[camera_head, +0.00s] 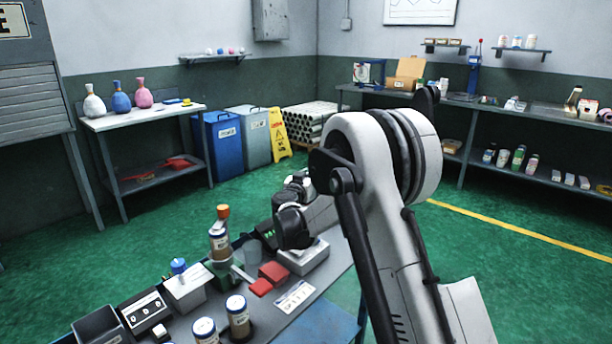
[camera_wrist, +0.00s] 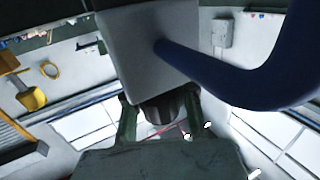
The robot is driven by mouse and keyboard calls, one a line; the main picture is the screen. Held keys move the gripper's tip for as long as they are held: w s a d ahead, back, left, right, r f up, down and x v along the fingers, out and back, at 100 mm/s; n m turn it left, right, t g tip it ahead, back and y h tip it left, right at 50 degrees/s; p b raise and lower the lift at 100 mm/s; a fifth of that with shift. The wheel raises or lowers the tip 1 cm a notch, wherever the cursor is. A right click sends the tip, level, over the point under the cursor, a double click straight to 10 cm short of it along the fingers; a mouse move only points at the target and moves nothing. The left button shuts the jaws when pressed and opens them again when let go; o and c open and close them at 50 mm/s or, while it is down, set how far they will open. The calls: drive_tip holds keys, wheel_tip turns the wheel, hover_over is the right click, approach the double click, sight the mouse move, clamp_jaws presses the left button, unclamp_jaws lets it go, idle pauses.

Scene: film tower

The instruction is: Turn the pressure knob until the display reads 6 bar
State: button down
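My gripper shows in the wrist view (camera_wrist: 160,118) as two dark greenish fingers, one on each side of a dark rounded part below a grey block. Whether the fingers touch that part, and whether it is the pressure knob, I cannot tell. In the head view my arm's dark wrist end hangs over the back of the workbench (camera_head: 330,262). A black box with small green marks, perhaps the display (camera_head: 268,233), stands just left of it. Its reading is too small to make out. I cannot pick out the pressure knob in the head view; my arm hides part of this area.
A light grey device (camera_head: 303,257) sits below my wrist. Red blocks (camera_head: 272,272), an amber bottle with an orange cap (camera_head: 220,240), white-lidded jars (camera_head: 238,316) and a black panel (camera_head: 145,311) crowd the bench. Green floor lies open behind it.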

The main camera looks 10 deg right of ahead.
drive_tip(key=m+g+h, duration=0.1)
drive_tip(key=m+h, duration=0.1)
drive_tip(key=m+g+h, duration=0.1)
drive_tip(key=shift+s+d+f+g+h, duration=0.15)
drive_tip(key=shift+s+d+g+h, duration=0.15)
drive_tip(key=shift+h, duration=0.1)
drive_tip(key=m+g+h, duration=0.2)
drive_tip(key=g, duration=0.1)
drive_tip(key=m+g+h, duration=0.1)
drive_tip(key=shift+s+d+m+h, duration=0.25)
drive_tip(key=shift+s+m+h, duration=0.05)
drive_tip(key=shift+s, duration=0.05)
drive_tip(key=shift+s+d+m+g+h+p, duration=0.1)
drive_tip(key=shift+s+m+g+h, duration=0.25)
drive_tip(key=shift+m+g, duration=1.1)
drive_tip(key=shift+s+d+m+g+h+p, duration=0.2)
drive_tip(key=shift+m+g+h, duration=0.45)
drive_tip(key=shift+g, duration=1.45)
drive_tip(key=shift+s+a+m+g+h+p, duration=0.1)
drive_tip(key=shift+s+m+g+h, duration=0.2)
drive_tip(key=shift+m+g, duration=1.25)
drive_tip(key=shift+s+g, duration=0.15)
drive_tip(key=shift+g, duration=0.35)
drive_tip(key=c, duration=1.7)
unclamp_jaws()
drive_tip(key=shift+o, duration=0.2)
